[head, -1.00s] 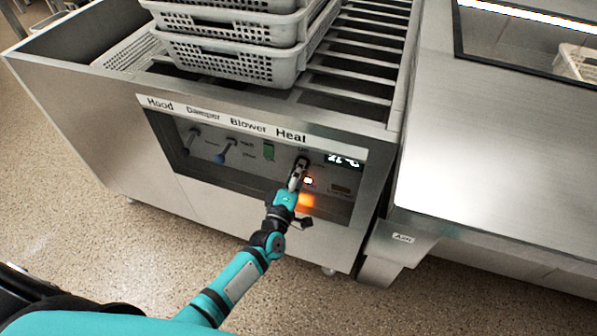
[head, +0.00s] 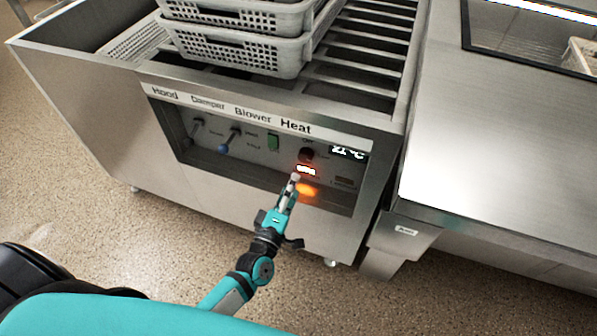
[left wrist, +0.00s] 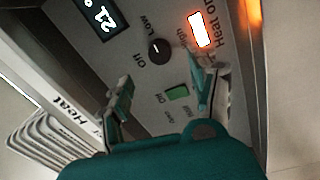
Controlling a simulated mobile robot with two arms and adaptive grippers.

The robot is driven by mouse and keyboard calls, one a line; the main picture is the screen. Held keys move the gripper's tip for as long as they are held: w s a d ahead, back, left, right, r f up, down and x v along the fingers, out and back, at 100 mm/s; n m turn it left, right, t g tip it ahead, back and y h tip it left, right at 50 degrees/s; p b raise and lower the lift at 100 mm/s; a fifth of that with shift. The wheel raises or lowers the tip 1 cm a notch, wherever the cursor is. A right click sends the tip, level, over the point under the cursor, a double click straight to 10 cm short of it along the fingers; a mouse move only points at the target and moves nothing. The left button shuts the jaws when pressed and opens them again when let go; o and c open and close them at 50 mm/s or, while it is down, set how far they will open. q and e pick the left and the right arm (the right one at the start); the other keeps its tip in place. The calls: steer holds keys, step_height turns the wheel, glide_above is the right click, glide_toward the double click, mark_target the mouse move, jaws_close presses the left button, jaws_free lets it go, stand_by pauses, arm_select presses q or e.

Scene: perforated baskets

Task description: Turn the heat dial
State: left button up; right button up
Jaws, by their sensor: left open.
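The heat dial (head: 306,155) is a dark round knob under the "Heat" label on the recessed control panel. In the left wrist view the dial (left wrist: 158,49) stands among "Off", "Low" and "High" marks, with a small pale mark on it; its exact setting is hard to read. The "Heat on" lamp (left wrist: 200,30) beside it glows white with an orange-red rim. My left gripper (head: 293,180) is open and empty, in front of and below the dial, apart from it. Its fingers (left wrist: 163,92) show spread in the wrist view. My right gripper is not in view.
A temperature display (head: 348,152) reads about 21 °C. Stacked grey baskets (head: 245,50) stand on the slatted top. Open floor lies in front.

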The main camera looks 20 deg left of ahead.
arm_select(q)
steer(key=shift+s, duration=1.8)
steer(key=shift+f, duration=0.1)
